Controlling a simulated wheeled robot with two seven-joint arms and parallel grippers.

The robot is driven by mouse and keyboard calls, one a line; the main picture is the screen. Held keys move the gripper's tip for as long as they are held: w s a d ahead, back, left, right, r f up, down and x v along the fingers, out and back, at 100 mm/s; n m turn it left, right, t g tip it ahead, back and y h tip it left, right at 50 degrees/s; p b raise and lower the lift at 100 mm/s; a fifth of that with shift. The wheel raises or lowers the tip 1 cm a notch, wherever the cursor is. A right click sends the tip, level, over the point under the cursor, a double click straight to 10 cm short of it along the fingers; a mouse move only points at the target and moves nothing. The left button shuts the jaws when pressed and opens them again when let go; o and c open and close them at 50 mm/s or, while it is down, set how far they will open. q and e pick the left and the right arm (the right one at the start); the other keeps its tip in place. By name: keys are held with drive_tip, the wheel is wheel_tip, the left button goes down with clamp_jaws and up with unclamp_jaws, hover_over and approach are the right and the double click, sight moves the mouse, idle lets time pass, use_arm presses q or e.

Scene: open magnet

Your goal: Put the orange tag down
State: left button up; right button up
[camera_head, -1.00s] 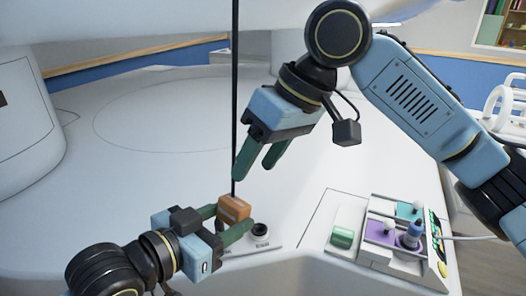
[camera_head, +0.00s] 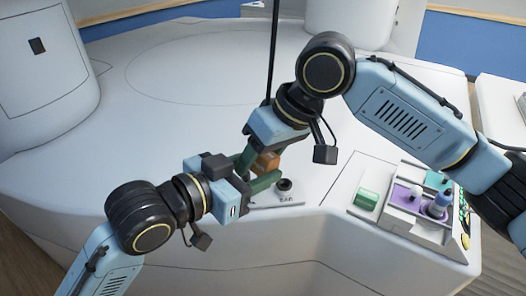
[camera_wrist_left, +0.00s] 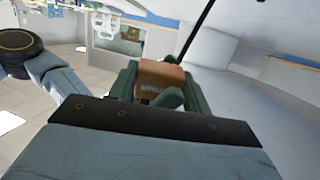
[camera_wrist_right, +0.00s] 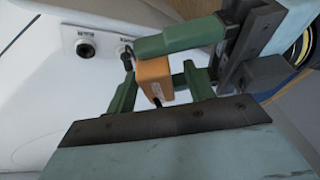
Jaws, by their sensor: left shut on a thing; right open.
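The orange tag (camera_head: 268,162) is a small block held above the front edge of the white casing, with a dark cord or rod (camera_head: 273,50) rising behind it. My left gripper (camera_head: 260,175) is shut on it; the left wrist view shows the tag (camera_wrist_left: 160,76) between the green fingers. My right gripper (camera_head: 252,160) is open close to the tag. In the right wrist view the tag (camera_wrist_right: 155,78) appears between the right fingers, with a left finger crossing above. I cannot tell whether the right fingers touch it.
The broad white surface (camera_head: 190,75) behind is clear.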

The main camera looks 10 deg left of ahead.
drive_tip(key=c, duration=1)
use_arm(q)
drive_tip(key=o, duration=1.1)
use_arm(e)
clamp_jaws()
use_arm(q)
drive_tip(key=shift+o, duration=0.2)
